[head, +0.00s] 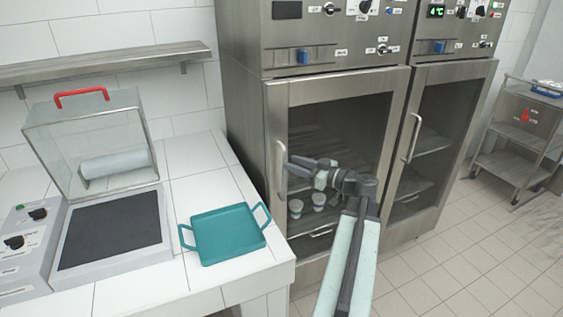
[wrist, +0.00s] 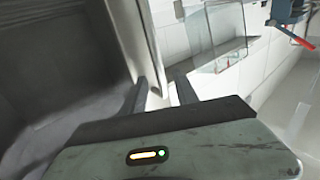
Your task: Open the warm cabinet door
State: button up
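The left cabinet's glass door (head: 335,150) looks shut in its steel frame. I take it for the warm cabinet; the label is too small to read. Its upright pale handle (head: 281,168) is on the door's left side. My gripper (head: 295,163) is open at the handle's height, its fingers pointing left at it. In the wrist view, the pale handle bar (wrist: 150,50) runs down between the two spread fingers of my gripper (wrist: 160,88). I cannot tell whether either finger touches it. Two small cups (head: 296,207) show low behind the glass.
A second cabinet (head: 440,130) with a green display stands directly to the right. At left, a white tiled counter (head: 190,160) bears a teal tray (head: 226,234) and a clear-lidded machine (head: 95,140). A steel cart (head: 520,140) stands at far right. The floor in front is clear.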

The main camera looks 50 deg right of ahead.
jog(key=w, duration=0.2)
jog(key=w+a, duration=0.1)
jog(key=w, duration=0.1)
jog(key=shift+w, duration=0.1)
grip_shut()
dwell(1.3)
